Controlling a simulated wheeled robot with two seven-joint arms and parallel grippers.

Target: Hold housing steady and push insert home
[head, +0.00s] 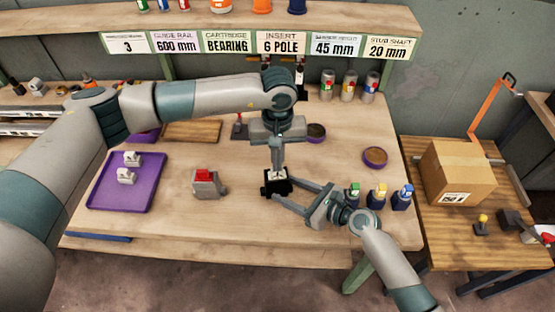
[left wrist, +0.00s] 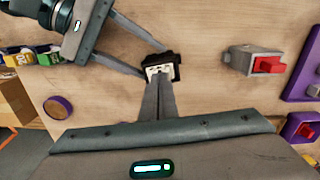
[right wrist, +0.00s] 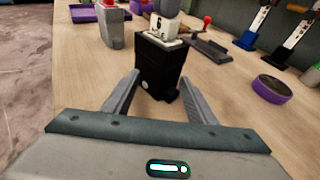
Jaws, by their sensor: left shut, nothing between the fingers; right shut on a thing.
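The black housing (head: 270,189) stands on the wooden table. The white insert (head: 278,174) sits in its top; it also shows in the left wrist view (left wrist: 153,69) and right wrist view (right wrist: 170,29). My left gripper (head: 277,166) points straight down, shut and empty, with its fingertips at the top of the insert; whether they touch it I cannot tell. My right gripper (head: 285,191) comes in from the right and is shut on the housing (right wrist: 158,68), one finger on either side. How deep the insert sits is hard to see.
A grey fixture with a red top (head: 207,184) stands to the left. A purple tray (head: 105,195) with white parts lies further left. Several small coloured-top bottles (head: 377,196) stand close to my right gripper. A round purple dish (head: 375,157) lies behind them. The front table is clear.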

